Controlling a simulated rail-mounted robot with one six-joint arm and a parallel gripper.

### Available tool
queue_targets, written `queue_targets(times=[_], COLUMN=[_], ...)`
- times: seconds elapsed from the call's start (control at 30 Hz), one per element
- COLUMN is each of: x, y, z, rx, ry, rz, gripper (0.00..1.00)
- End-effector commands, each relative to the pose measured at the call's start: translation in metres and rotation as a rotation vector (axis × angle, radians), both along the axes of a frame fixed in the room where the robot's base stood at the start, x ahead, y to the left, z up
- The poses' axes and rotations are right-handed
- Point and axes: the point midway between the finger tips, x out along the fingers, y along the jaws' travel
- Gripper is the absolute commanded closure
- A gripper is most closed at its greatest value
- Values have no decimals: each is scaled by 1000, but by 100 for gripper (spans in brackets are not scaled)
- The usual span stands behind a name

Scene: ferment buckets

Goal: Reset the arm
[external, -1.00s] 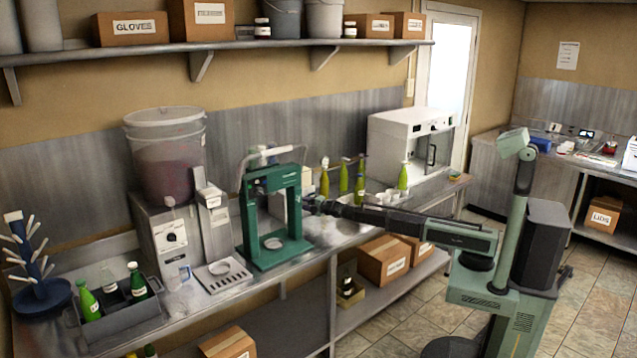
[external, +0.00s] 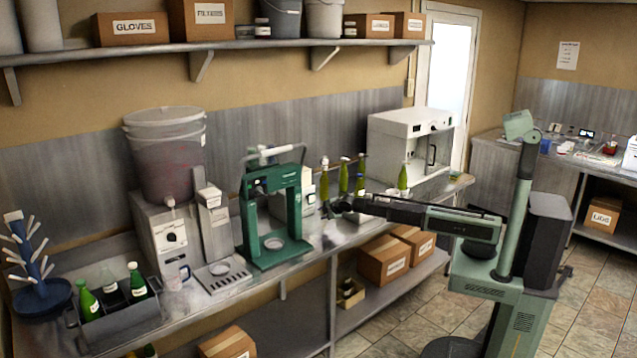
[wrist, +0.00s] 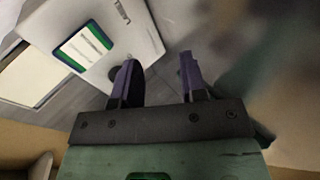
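My gripper (external: 338,206) is at the end of my outstretched arm, above the bench just right of the green bottle capper (external: 299,215) and apart from it. In the wrist view my gripper (wrist: 157,82) shows two purple fingers spread apart with nothing between them. Beyond the fingers are a grey surface and a white box-shaped machine (wrist: 140,35) with a green-edged label. The fingertips are small and hard to make out in the external view.
Several green bottles (external: 344,178) stand behind my gripper, near a white cabinet (external: 395,135). A dispenser with a bucket (external: 165,170) and a bottle crate (external: 120,318) are at the left. A shelf (external: 260,44) runs above. The floor (external: 410,310) beside my base is clear.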

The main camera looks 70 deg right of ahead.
Motion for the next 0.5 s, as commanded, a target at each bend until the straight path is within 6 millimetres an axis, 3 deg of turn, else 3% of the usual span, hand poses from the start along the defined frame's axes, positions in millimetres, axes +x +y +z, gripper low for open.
queue_targets(times=[0.03,0.17,0.3,0.4,0.5], x=[-38,-127,-238,-305,-341], y=[0,6,20,31,37], z=[-3,-22,-33,-34,-33], rx=[87,337,567,666,707], ry=[60,241,461,598,678], rz=[-70,-310,-619,-822,-944], gripper=[61,61,61,61,61])
